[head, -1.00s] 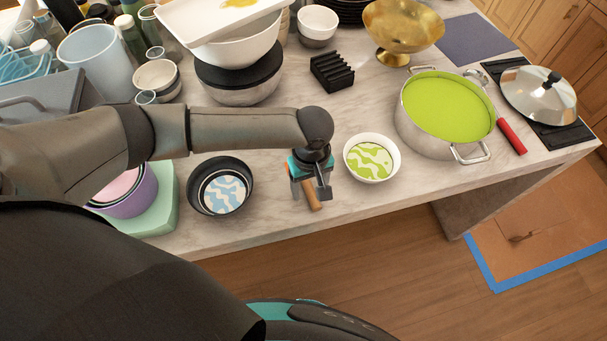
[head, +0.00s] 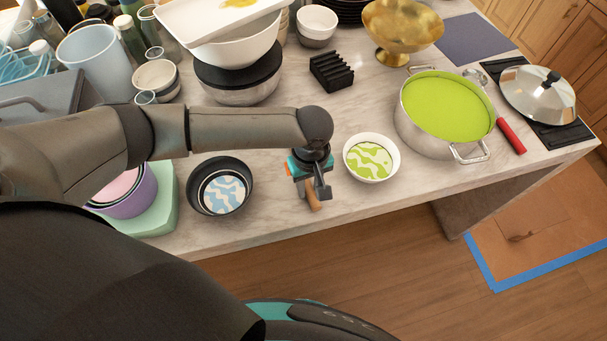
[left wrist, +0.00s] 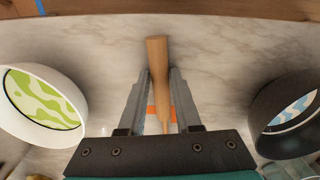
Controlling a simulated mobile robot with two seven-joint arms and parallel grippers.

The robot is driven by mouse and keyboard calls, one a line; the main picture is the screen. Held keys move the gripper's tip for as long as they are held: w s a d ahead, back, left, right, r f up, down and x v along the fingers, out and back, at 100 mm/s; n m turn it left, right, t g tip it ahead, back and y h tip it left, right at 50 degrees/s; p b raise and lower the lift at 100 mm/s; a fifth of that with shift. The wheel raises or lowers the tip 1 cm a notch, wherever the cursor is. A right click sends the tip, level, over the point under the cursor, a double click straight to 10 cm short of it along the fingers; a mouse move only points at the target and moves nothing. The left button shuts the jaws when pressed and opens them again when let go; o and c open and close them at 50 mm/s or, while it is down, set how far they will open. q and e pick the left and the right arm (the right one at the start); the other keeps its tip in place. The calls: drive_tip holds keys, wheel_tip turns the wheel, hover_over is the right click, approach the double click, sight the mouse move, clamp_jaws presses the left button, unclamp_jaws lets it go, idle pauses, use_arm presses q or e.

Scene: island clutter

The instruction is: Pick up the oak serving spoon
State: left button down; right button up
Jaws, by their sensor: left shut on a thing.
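The oak serving spoon (head: 313,200) shows in the head view as a short wooden handle near the counter's front edge. The rest of it is hidden under my left gripper (head: 311,189). In the left wrist view the spoon's handle (left wrist: 157,65) runs between the two fingers of my left gripper (left wrist: 160,85) and sticks out past their tips. The gripper is shut on the spoon, low over the counter. I cannot tell whether the spoon touches the counter. My right gripper is in neither view.
A white bowl with a green pattern (head: 370,158) stands close to the right of the gripper. A black bowl with a blue pattern (head: 221,187) stands to the left. A large pot (head: 412,128) is farther right. The counter's front edge (head: 345,208) is close by.

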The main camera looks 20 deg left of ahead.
use_arm(q)
wheel_tip(320, 180, up, 20)
drive_tip(key=p, duration=0.2)
drive_tip(key=shift+p, duration=0.3)
idle(0.3)
